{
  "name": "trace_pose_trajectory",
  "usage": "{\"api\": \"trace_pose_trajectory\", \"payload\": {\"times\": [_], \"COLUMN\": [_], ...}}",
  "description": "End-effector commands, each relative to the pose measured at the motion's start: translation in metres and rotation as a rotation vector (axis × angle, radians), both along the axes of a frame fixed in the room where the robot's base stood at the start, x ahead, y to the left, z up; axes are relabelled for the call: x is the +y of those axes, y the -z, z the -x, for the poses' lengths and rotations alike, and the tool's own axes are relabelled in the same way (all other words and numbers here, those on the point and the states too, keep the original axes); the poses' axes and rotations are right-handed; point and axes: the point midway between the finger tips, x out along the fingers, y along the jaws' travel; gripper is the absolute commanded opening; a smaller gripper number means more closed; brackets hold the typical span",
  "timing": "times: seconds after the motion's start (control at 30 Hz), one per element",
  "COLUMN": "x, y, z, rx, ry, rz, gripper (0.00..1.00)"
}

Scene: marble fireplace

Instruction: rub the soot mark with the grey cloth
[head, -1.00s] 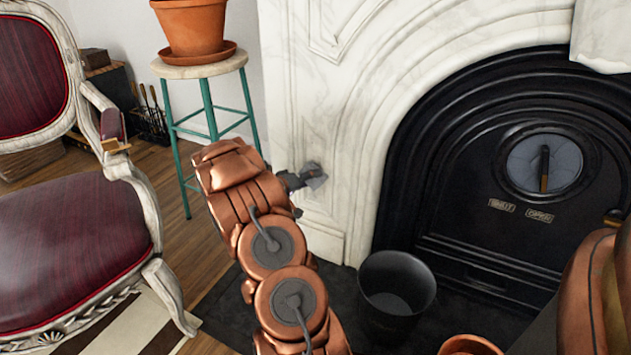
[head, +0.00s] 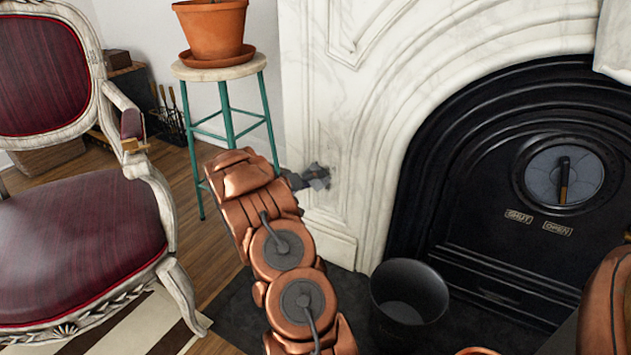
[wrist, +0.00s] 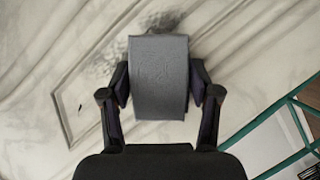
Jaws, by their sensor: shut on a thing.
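My gripper (head: 308,179) is shut on the grey cloth (wrist: 158,78), which shows as a folded pad between the two fingers in the wrist view. In the head view the cloth (head: 318,177) is small at the fingertips, against or very near the white marble surround. The soot mark (wrist: 107,62) shows as a dark smudge on the marble, just beyond and to the left of the cloth in the wrist view. The cloth hides part of it. Whether the cloth touches the marble is hard to tell.
A teal-legged stool (head: 226,110) with a potted plant (head: 212,27) stands left of the surround. A red armchair (head: 80,230) is at far left. A black bucket (head: 408,300) stands on the dark hearth below. The black fireplace door (head: 500,190) is at right.

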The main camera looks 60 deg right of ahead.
Motion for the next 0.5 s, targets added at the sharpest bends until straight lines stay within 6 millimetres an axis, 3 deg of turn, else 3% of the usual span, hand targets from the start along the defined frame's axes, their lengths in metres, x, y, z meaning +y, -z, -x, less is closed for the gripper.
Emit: {"api": "trace_pose_trajectory", "payload": {"times": [0.3,0.5], "x": [0.001,0.001], "y": [-0.020,-0.020], "z": [-0.001,0.001], "rx": [-0.003,-0.001], "ry": [-0.003,-0.003], "rz": [0.005,0.004], "gripper": [0.34,0.34]}}
